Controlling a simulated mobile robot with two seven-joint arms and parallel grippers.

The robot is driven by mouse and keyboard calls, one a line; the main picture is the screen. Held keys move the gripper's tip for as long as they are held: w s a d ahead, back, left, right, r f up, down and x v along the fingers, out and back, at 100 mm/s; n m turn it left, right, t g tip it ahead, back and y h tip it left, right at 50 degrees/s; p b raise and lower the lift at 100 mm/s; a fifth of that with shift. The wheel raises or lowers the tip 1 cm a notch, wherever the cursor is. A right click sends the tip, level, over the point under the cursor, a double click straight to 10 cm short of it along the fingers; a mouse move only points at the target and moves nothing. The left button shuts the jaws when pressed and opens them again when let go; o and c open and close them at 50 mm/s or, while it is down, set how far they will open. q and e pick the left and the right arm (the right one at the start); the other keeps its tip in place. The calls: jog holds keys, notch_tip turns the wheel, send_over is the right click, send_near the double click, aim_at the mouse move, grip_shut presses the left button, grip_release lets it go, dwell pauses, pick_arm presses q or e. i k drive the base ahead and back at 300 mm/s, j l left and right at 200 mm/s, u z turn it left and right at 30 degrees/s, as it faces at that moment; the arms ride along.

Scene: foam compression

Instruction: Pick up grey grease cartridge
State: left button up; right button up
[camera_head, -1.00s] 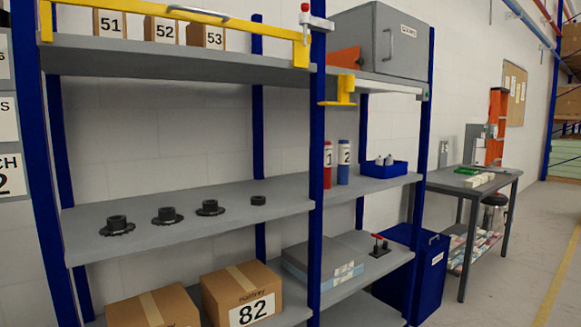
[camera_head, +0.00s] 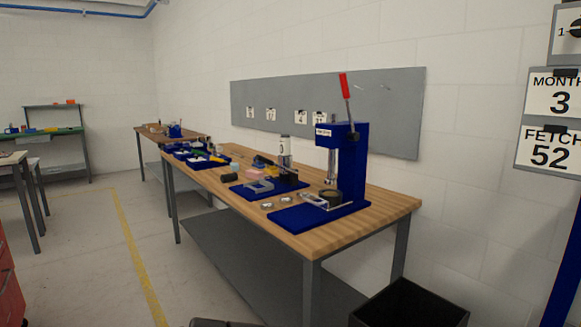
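No object in view is clearly the grey grease cartridge. A light grey upright cylinder with a dark mark (camera_head: 285,146) stands in a holder on a small blue base (camera_head: 246,191) on the workbench. I cannot tell whether it is the cartridge. Neither of my grippers shows in the head view.
The wooden workbench (camera_head: 380,214) carries a blue press (camera_head: 352,165) with a red lever and several small parts. A black bin (camera_head: 408,305) stands at its front right. A grey panel (camera_head: 390,110) hangs behind. Floor (camera_head: 75,250) to the left is clear.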

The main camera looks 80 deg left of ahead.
aim_at(284, 139)
jog(key=u, duration=2.85)
jog(key=z, duration=0.5)
jog(key=i+j+z, duration=0.1)
jog(key=z, duration=0.4)
jog(key=j+z, duration=0.2)
jog(key=z, duration=0.3)
jog(key=j+z, duration=0.4)
jog(key=j, duration=0.3)
jog(key=j+z, duration=0.4)
jog(key=j, duration=0.3)
jog(key=k+j+z, duration=0.15)
jog(key=j+z, duration=0.25)
jog(key=j, duration=0.3)
jog(key=k+j, duration=0.1)
jog(key=j, duration=0.3)
jog(key=k+j+z, duration=0.1)
jog(key=j, duration=0.3)
jog(key=k+j, duration=0.2)
jog(key=j, duration=0.15)
jog(key=k+j+z, duration=0.1)
jog(key=j, duration=0.3)
jog(key=k+j+z, duration=0.1)
jog(key=j, duration=0.3)
jog(key=k, duration=0.05)
